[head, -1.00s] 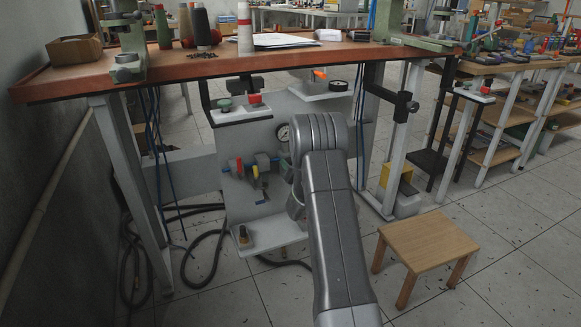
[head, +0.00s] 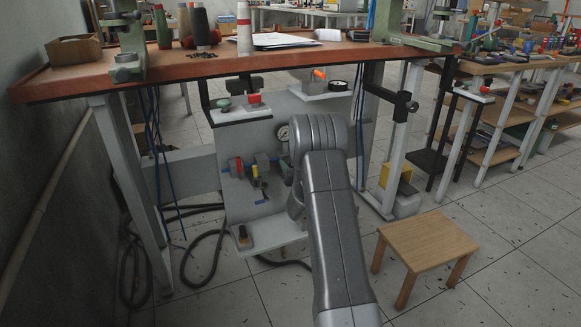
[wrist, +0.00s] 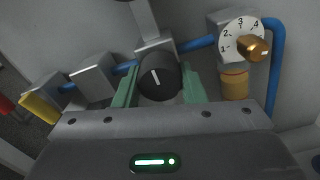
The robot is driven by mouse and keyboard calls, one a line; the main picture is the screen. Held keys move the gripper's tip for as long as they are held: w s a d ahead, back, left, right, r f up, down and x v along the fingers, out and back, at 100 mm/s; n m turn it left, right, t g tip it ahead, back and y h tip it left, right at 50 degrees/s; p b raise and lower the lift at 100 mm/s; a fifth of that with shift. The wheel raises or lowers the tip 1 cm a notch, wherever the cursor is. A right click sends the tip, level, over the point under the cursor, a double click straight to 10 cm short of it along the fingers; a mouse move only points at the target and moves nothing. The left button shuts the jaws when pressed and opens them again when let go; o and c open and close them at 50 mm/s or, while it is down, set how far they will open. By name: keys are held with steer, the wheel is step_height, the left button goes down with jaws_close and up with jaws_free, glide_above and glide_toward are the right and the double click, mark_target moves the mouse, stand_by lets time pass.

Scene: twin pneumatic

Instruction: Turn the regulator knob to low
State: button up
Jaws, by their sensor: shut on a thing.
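The round black knob (wrist: 158,77) with a white pointer line is in the middle of the wrist view. The line points almost straight up, leaning slightly left. My gripper (wrist: 159,86) has one green finger on each side of the knob and is shut on it. No low mark shows around the knob. In the head view my grey arm hides the gripper and the knob, in front of the grey panel (head: 235,200) under the table.
A white dial (wrist: 238,40) numbered 1 to 4 with a brass knob sits right of the black knob. Blue tubing joins the fittings; a yellow part (wrist: 41,106) is at left. A round gauge (head: 284,132) and a wooden stool (head: 425,240) show in the head view.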

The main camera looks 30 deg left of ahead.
steer(key=o, duration=1)
steer(key=p+v, duration=0.3)
steer(key=v, duration=1)
steer(key=shift+s+d, duration=0.25)
steer(key=shift+s, duration=0.05)
steer(key=shift+w+a, duration=0.1)
steer(key=b+x, duration=0.3)
steer(key=x, duration=1)
steer(key=shift+w+a, duration=0.2)
steer(key=shift+w, duration=0.05)
steer(key=shift+s+d, duration=0.1)
steer(key=shift+d, duration=0.05)
